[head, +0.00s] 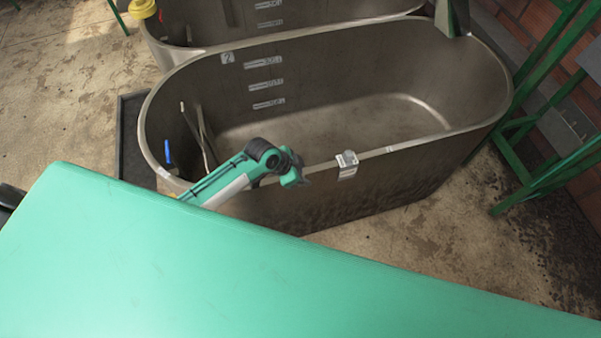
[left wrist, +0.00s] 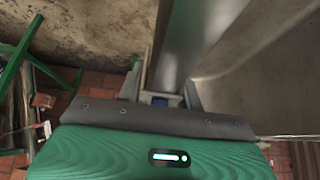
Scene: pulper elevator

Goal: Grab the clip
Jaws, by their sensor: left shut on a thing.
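A small pale grey clip (head: 347,160) with a light tag sits over the near rim of the metal tub (head: 430,165). My left gripper (head: 297,176) is at that rim, just left of the clip in the head view; its fingers are hard to make out there. In the left wrist view my left gripper (left wrist: 162,92) has its two grey fingers close around a small bluish-grey piece (left wrist: 160,99), which looks like part of the clip. A broad shiny metal strip (left wrist: 200,40) runs up from there. My right gripper is not in view.
A second metal tub (head: 290,15) stands behind the first. A blue-handled rod (head: 168,153) leans at the tub's left end. A green metal frame (head: 530,140) stands at the right by the brick wall. Concrete floor (head: 60,95) is bare at the left.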

